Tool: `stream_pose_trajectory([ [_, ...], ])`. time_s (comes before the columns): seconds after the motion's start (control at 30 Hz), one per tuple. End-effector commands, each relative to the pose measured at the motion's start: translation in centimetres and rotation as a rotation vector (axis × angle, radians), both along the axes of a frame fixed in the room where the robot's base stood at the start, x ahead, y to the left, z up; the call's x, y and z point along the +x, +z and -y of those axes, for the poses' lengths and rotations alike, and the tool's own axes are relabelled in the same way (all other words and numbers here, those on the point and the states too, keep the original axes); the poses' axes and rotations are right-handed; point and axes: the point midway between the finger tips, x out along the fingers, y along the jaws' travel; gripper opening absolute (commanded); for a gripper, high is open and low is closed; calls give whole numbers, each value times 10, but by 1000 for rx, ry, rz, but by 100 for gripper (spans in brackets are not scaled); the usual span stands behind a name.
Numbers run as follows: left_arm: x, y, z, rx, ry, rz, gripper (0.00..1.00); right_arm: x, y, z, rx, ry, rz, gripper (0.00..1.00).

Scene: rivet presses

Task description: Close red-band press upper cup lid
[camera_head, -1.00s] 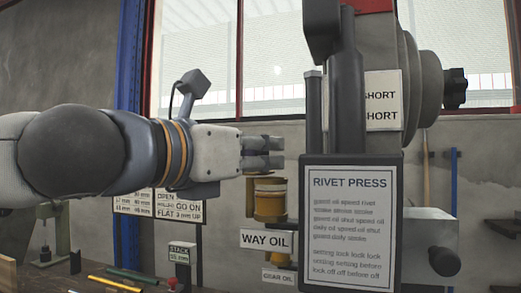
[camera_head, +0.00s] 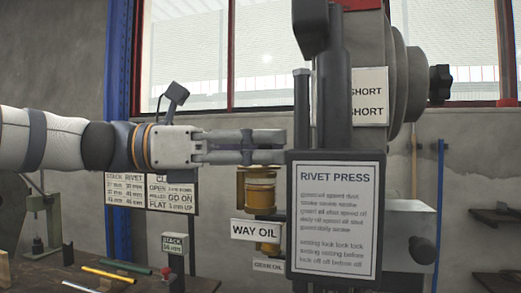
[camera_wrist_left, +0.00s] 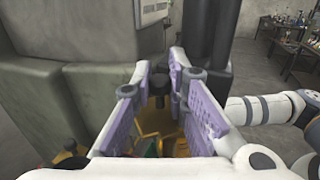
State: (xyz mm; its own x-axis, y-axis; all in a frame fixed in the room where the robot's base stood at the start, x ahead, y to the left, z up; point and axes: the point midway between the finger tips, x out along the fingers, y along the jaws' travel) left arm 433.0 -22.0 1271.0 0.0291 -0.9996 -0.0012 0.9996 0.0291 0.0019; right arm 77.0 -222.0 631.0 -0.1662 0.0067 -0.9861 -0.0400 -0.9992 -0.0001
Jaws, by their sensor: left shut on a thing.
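The rivet press (camera_head: 337,215) stands right of centre, with a red strip (camera_head: 358,5) at its top edge. The amber upper cup (camera_head: 261,192) sits at its left side above the WAY OIL label (camera_head: 255,230). My left gripper (camera_head: 278,139) reaches in from the left, just above this cup and beside the press column. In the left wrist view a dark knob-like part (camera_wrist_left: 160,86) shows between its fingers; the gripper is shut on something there. The fingers hide the lid's position, so I cannot tell its angle. My right gripper is not identifiable.
A lower amber cup (camera_head: 268,246) sits under the WAY OIL label, near the GEAR OIL label (camera_head: 268,265). A black-knobbed handle (camera_head: 423,250) juts out at the press's right.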

Motion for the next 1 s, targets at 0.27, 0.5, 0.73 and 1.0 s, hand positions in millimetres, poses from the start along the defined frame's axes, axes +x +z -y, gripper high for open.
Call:
stream_pose_trajectory([
  [0.27,-4,-8,2,-3,-261,-11,0,-20,-19,0,0,1,-72,40],
  [0.5,-12,-6,2,-1,-453,-8,0,-31,-30,0,-1,1,-110,40],
  [0.73,-17,-5,1,1,-548,-6,0,-35,-34,0,0,1,-124,40],
  [1.0,-20,-4,1,2,-608,-5,0,-38,-37,0,0,2,-133,40],
])
